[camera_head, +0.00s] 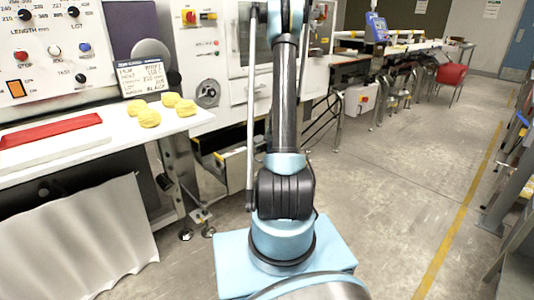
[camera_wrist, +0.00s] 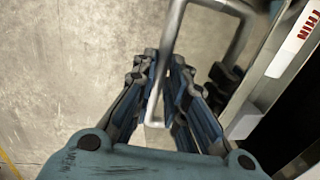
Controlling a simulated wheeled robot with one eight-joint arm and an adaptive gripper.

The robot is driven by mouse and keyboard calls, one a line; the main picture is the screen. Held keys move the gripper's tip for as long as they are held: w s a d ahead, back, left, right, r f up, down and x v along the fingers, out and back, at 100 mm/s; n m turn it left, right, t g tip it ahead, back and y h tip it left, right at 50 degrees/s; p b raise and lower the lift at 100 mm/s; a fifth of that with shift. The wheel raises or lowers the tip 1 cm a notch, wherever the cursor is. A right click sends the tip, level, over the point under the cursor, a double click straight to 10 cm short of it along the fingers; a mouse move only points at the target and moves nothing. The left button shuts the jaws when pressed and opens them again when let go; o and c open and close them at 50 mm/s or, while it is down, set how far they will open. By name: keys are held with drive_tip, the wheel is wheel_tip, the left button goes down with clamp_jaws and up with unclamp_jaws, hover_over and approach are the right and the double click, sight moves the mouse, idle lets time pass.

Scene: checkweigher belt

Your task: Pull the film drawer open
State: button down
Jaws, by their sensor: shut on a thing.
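In the wrist view my gripper (camera_wrist: 165,68) is shut on a grey metal bar handle (camera_wrist: 173,33). One leg of the handle runs between the two fingers, and the rest loops up and to the right. Just right of the handle is a pale panel (camera_wrist: 283,62) with red lettering that reads "THIN", with a dark area beside it. In the head view a low drawer (camera_head: 221,165) with a dark interior shows under the white machine, left of my arm. It appears partly open. My gripper is hidden in the head view.
A white bench (camera_head: 85,155) at left holds a red tray (camera_head: 50,130) and several yellow lumps (camera_head: 150,118). Control panels stand behind it. Open concrete floor (camera_head: 400,195) lies to the right, with a yellow line and a red chair (camera_head: 452,76).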

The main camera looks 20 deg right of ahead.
drive_tip(key=shift+s+d, duration=0.2)
drive_tip(key=shift+s, duration=0.05)
drive_tip(key=c, duration=1.6)
unclamp_jaws()
wheel_tip(320, 180, up, 12)
drive_tip(key=s, duration=0.2)
drive_tip(key=shift+d+f, duration=0.15)
drive_tip(key=shift+d, duration=0.3)
